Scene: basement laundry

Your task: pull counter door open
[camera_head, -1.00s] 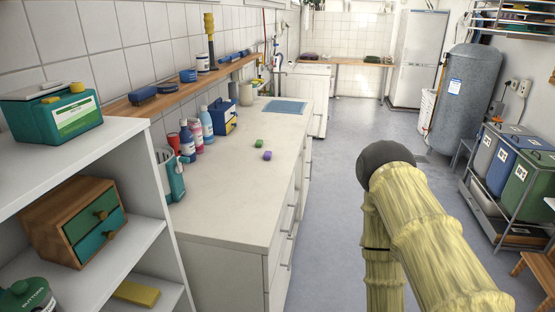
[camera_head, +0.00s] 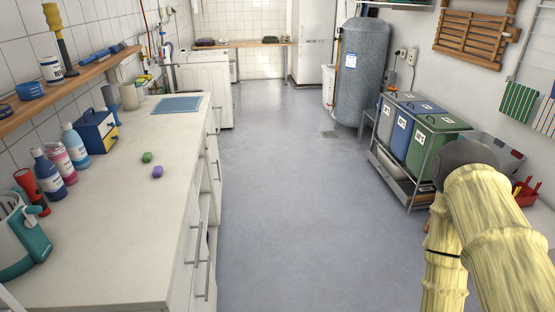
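The white counter (camera_head: 150,205) runs along the left side, with a pale worktop. Its front (camera_head: 184,268) faces the aisle and is seen at a steep angle. Several bar handles show on it, among them a near one (camera_head: 197,240) and a farther one (camera_head: 219,170). I cannot tell at this angle which fronts are doors and which are drawers, or whether any stands ajar. My arm, in a yellowish cover, is folded at the lower right, well apart from the counter. My gripper is not in view.
The grey floor (camera_head: 285,190) between counter and right wall is clear. A rack with bins (camera_head: 435,150) and a grey tank (camera_head: 362,75) stand at the right. Bottles (camera_head: 75,146), a blue box (camera_head: 97,130) and two small blocks (camera_head: 157,171) are on the worktop.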

